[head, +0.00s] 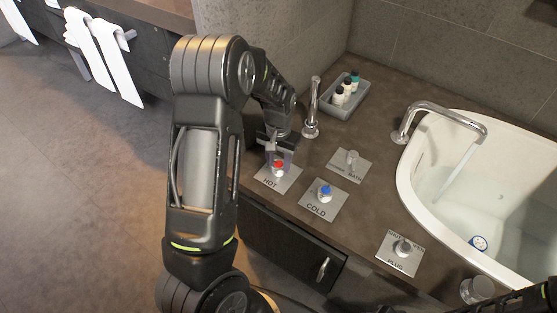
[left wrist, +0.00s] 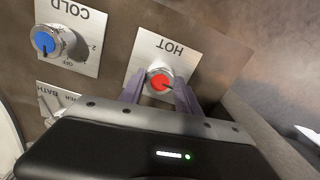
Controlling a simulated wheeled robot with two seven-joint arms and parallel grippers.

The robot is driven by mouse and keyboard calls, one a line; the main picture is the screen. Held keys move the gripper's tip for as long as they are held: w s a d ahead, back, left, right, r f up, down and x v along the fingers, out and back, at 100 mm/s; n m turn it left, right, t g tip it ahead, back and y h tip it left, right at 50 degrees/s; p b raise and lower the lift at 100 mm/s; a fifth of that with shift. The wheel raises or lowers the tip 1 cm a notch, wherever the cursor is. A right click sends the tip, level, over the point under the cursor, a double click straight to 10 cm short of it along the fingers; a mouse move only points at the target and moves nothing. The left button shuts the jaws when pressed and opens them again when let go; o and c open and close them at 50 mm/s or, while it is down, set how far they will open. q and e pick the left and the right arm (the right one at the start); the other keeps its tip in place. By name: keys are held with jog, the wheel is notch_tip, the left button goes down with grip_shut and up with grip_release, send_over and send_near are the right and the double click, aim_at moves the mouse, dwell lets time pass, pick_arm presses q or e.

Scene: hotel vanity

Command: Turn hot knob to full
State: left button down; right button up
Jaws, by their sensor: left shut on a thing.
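The hot knob (head: 278,165) has a red cap and stands on a metal plate marked HOT (head: 268,183) near the counter's front left edge. In the left wrist view the hot knob (left wrist: 160,82) shows a dark pointer line on its cap, pointing to the lower right. My left gripper (head: 279,163) is shut on the hot knob from above, with one finger on each side. In the left wrist view its purple-grey fingers (left wrist: 160,92) flank the knob. My right gripper cannot be made out.
The blue-capped cold knob (head: 325,192) stands just right of the hot one. A shower/bath knob (head: 351,158), plug knob (head: 402,248), metal post (head: 312,108), bottle tray (head: 344,98) and faucet (head: 440,108) over the white tub (head: 404,180) are nearby.

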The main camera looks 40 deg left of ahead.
aim_at(279, 164)
pick_arm(q)
jog(key=shift+n, duration=0.3)
jog(key=c, duration=0.9)
grip_release()
jog(key=shift+o, duration=0.2)
notch_tip(279, 164, up, 8)
jog(key=shift+f+p, duration=0.1)
jog(key=shift+p, duration=0.3)
